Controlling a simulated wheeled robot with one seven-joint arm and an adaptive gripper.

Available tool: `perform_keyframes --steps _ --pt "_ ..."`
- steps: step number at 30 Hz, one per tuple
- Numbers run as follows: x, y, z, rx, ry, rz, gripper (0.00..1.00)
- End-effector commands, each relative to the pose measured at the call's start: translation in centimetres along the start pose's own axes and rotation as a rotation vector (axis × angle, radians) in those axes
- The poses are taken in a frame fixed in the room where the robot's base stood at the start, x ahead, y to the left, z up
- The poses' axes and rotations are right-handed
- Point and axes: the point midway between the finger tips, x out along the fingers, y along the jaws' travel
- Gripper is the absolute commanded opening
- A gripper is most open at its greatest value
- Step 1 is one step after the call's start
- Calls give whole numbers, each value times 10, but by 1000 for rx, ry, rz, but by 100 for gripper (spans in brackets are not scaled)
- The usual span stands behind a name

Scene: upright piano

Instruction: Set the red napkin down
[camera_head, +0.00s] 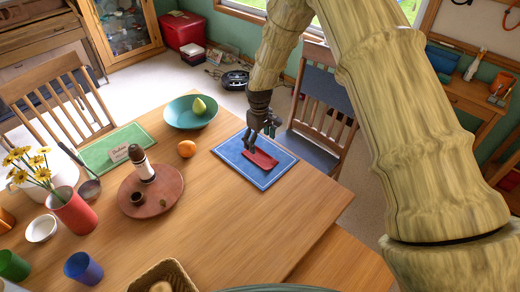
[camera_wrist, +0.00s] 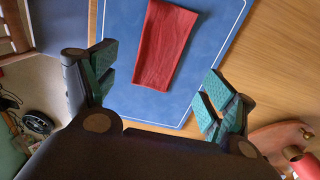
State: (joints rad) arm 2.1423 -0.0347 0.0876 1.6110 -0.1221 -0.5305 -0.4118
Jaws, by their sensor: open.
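The red napkin (camera_head: 261,159) lies on the blue placemat (camera_head: 279,174) at the far right part of the wooden table. In the wrist view the red napkin (camera_wrist: 165,45) is a folded strip lying on the blue placemat (camera_wrist: 212,40), wholly on it as far as the view shows. My gripper (camera_head: 256,143) is above the left part of the napkin in the head view. In the wrist view my gripper (camera_wrist: 158,98) has its green-padded fingers spread wide on either side of the napkin's near end, with nothing between the pads.
An orange (camera_head: 187,149), a teal bowl (camera_head: 187,117) with a pear, and a green placemat (camera_head: 100,150) lie left of the blue placemat. A round brown tray (camera_head: 163,196) holds a bottle and small items. A chair (camera_head: 318,110) stands at the table edge behind.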

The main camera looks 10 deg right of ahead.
Motion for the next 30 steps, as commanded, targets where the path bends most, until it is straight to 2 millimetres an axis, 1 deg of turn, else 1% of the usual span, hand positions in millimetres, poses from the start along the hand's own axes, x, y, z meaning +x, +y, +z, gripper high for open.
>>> perform_keyframes --steps 6,12,16,26,29,30 --pt "-27 0 0 0 0 1 84" --pt "-44 0 0 0 0 1 84" --pt "-48 0 0 0 -1 0 84" --pt "-50 0 0 0 -1 0 84" --pt "-57 0 0 0 -1 0 84" --pt "-62 0 0 0 0 0 84"
